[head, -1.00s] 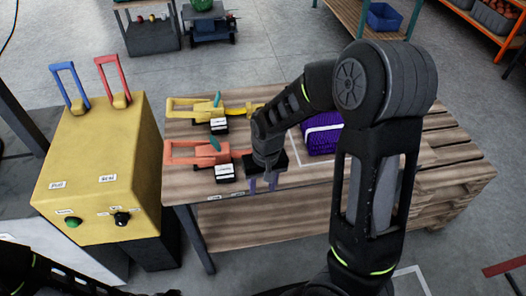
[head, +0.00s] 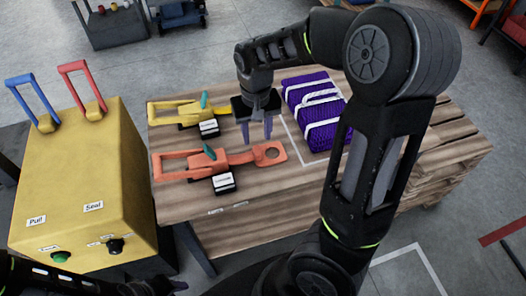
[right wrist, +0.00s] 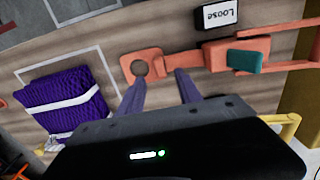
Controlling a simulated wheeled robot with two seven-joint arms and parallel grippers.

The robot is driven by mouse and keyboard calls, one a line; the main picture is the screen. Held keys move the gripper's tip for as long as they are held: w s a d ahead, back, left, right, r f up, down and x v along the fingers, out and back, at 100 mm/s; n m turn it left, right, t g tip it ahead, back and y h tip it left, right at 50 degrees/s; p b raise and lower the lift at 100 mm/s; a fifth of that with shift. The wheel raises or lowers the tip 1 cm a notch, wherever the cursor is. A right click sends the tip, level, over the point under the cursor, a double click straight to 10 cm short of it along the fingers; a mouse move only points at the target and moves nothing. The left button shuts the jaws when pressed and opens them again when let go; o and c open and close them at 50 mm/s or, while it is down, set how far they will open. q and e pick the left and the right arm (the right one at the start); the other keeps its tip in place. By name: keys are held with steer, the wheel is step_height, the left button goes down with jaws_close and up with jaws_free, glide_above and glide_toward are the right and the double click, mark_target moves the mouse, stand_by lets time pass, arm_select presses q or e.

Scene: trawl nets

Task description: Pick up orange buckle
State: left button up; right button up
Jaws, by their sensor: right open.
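The orange buckle (head: 235,163) lies on the wooden table, its looped handle to the left and its round ring end to the right. A black-and-white label block sits against it. My right gripper (head: 258,136) is open and empty, with its fingers pointing down just behind the ring end. In the right wrist view the buckle (right wrist: 190,58) lies ahead of the gripper (right wrist: 159,80), with the ring near the left fingertip and nothing between the fingers. A dark part of my left arm shows at the bottom left; its jaws are not clear.
A yellow buckle (head: 182,115) lies behind the orange one, partly hidden by my right gripper. A purple net bundle (head: 297,88) with white straps lies to the right. A yellow control box (head: 85,170) with blue and red levers stands at left. The table front (head: 290,190) is clear.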

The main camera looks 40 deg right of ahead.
mark_target(257, 150)
steer(key=shift+f, duration=1.3)
steer(key=shift+f, duration=0.1)
step_height(257, 150, down, 5)
steer(key=shift+f, duration=0.1)
steer(key=shift+c, duration=0.3)
jaws_close()
